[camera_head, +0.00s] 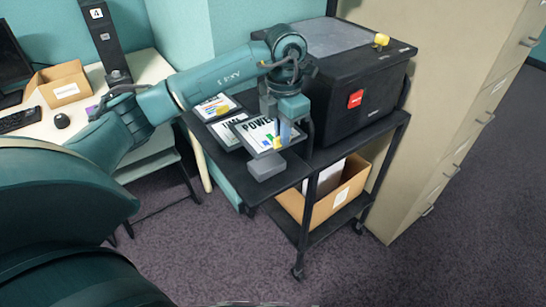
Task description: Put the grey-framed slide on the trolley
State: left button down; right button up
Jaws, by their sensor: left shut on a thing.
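The slide lettered "POWER" (257,129), with a grey frame and coloured shapes, is in my left gripper (283,137), which comes down from above and is shut on it at its right part. The slide is over the left part of the black trolley's (350,146) top shelf. I cannot tell whether it touches what is below. A grey block (267,166) shows at its near edge; I cannot tell if it is part of my gripper. My right gripper is not in view.
Two other framed slides (216,106) lie at the trolley's left end, one partly hidden by the held slide. A black printer (365,85) fills the right of the top shelf. A cardboard box (343,195) stands below. A beige cabinet (440,110) is close on the right.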

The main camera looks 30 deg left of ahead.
aim_at(282, 148)
pick_arm(q)
jog(key=shift+f, duration=0.35)
notch_tip(282, 148, down, 4)
jog(key=shift+f+p, duration=0.15)
jog(key=shift+p, duration=0.25)
notch_tip(282, 148, down, 4)
jog(key=shift+f, duration=0.35)
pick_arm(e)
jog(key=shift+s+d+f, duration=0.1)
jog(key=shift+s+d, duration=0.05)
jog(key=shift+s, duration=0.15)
pick_arm(q)
jog(key=shift+f, duration=0.15)
jog(key=c, duration=1.5)
grip_release()
jog(key=shift+c, duration=0.2)
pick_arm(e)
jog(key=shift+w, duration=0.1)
